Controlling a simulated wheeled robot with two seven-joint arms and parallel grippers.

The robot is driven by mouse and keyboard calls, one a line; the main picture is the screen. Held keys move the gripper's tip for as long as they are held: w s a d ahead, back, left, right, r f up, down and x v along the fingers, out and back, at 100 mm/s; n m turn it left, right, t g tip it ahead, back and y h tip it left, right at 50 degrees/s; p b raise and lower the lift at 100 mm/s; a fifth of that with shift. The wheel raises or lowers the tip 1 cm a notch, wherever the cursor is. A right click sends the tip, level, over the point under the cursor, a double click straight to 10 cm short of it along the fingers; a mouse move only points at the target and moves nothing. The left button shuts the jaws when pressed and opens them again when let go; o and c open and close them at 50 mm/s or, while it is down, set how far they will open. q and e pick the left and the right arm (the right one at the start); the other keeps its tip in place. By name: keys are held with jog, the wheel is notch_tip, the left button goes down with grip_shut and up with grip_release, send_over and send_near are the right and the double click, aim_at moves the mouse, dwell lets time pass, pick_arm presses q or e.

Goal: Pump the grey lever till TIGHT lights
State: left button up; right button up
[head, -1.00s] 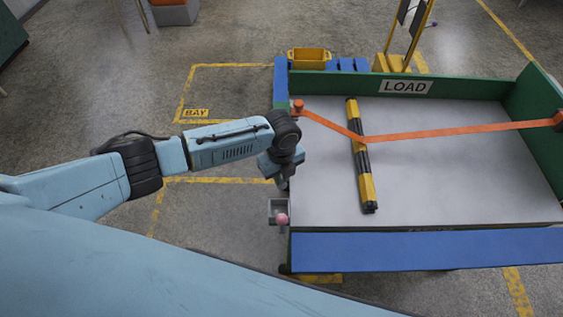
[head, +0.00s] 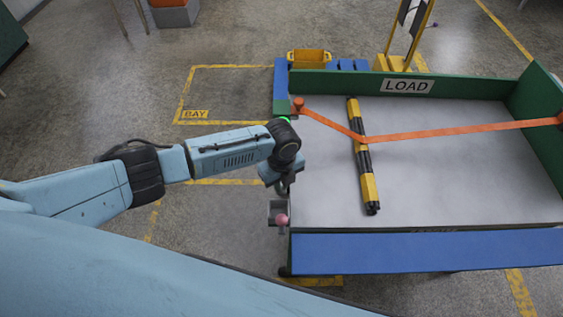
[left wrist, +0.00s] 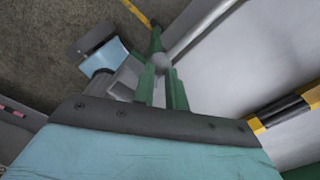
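My left gripper (head: 283,189) reaches down at the near-left side of the LOAD bed. In the left wrist view its two green fingers (left wrist: 162,88) stand close together, with a round grey knob, seemingly the grey lever's end (left wrist: 161,61), between their tips. The fingers look closed on it. In the head view the lever is mostly hidden by my wrist. A bright green glow (head: 285,119) shows at the upper edge of my wrist; I cannot tell whether it is the TIGHT lamp. No TIGHT lettering is readable. My right gripper is not in view.
An orange strap (head: 440,132) crosses the bed over a black-and-yellow bar (head: 362,160). A pink ball (head: 281,220) sits on a grey bracket just below my gripper. The bed's green wall (head: 460,93) and blue front edge (head: 430,250) stand close by.

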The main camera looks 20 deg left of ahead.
pick_arm(q)
jog(key=shift+w+r+p, duration=0.2)
jog(key=shift+r+p, duration=2.2)
jog(key=shift+r, duration=0.35)
jog(key=shift+a+r, duration=0.1)
jog(key=shift+w+a+r+p, duration=0.1)
jog(key=shift+w+r+p, duration=0.25)
jog(key=shift+r, duration=0.3)
jog(key=shift+w+a+r+p, duration=0.1)
jog(key=shift+w+r+p, duration=0.2)
jog(key=shift+r+p, duration=0.25)
jog(key=shift+w+a+r+p, duration=0.1)
jog(key=shift+w+r+p, duration=0.2)
jog(key=shift+r, duration=0.45)
notch_tip(320, 180, up, 5)
jog(key=p, duration=0.3)
